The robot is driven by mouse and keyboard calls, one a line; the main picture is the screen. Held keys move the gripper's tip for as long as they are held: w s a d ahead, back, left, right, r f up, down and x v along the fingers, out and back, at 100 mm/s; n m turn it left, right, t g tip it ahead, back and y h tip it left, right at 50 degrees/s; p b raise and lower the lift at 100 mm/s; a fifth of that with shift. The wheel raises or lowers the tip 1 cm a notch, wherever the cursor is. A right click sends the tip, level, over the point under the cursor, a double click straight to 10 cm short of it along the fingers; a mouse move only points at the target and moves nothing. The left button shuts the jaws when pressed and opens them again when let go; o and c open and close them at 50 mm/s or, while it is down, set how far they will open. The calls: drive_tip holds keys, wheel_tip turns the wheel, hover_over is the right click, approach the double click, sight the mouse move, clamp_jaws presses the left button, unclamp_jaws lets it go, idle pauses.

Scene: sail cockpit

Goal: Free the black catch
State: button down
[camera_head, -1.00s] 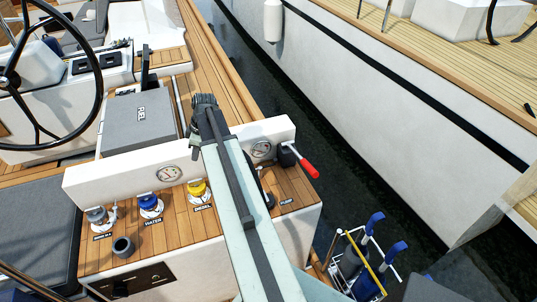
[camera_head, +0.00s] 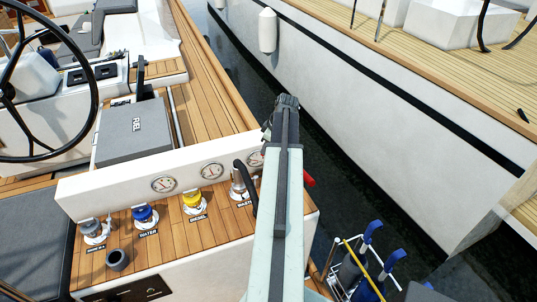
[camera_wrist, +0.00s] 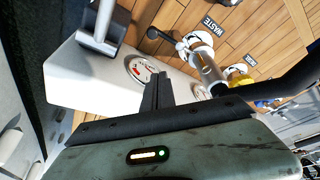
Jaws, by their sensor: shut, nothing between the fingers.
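My gripper (camera_head: 287,103) is shut and empty, raised above the right end of the white instrument ledge. Its dark fingers also show in the wrist view (camera_wrist: 158,92), apart from the deck fittings. The wrist view shows a chrome waste fitting (camera_wrist: 205,62) with a small black lever (camera_wrist: 162,36) at its side. This may be the black catch, but I cannot be sure. The head view shows the waste fitting (camera_head: 238,184) partly behind a curved black handle (camera_head: 251,196). My arm hides the deck just right of it.
The yellow diesel cap (camera_head: 193,199), blue water cap (camera_head: 143,214) and a grey cap (camera_head: 91,227) line the teak deck. Gauges (camera_head: 163,184) sit in the white ledge. A red-tipped lever (camera_head: 309,181) is right of my arm. A grey fuel box (camera_head: 135,132) stands behind.

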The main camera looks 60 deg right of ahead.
wheel_tip(320, 180, down, 8)
drive_tip(key=s+b, duration=0.1)
drive_tip(key=b, duration=0.6)
drive_tip(key=shift+f, duration=0.25)
drive_tip(key=shift+d, duration=0.1)
